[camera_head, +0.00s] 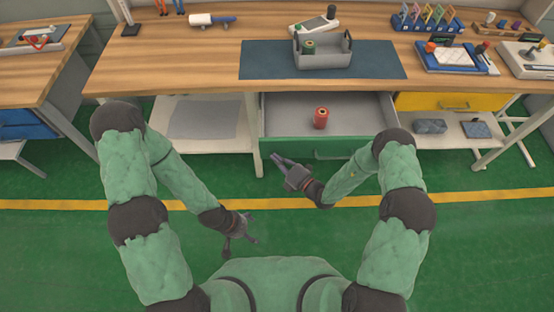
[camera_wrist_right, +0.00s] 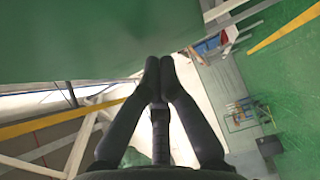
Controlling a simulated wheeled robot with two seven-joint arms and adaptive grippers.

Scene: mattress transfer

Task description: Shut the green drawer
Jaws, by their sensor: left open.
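The green drawer (camera_head: 278,148) under the workbench is pulled open. Its grey inside shows, and a red spool (camera_head: 321,118) stands in it. A handle is on its front, partly hidden by my right arm. My right gripper (camera_head: 276,158) is by the left end of the drawer's front; I cannot tell whether it touches. In the right wrist view its fingertips (camera_wrist_right: 159,66) are together with nothing seen between them, and a large green surface fills the upper left. My left gripper (camera_head: 243,243) is open and empty, low over the green floor, away from the drawer.
The workbench (camera_head: 190,70) holds a grey bin (camera_head: 322,52) on a blue mat (camera_head: 263,60). A shut yellow drawer (camera_head: 425,102) is right of the green one. A shelf (camera_head: 205,118) is on the left. The floor in front is clear.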

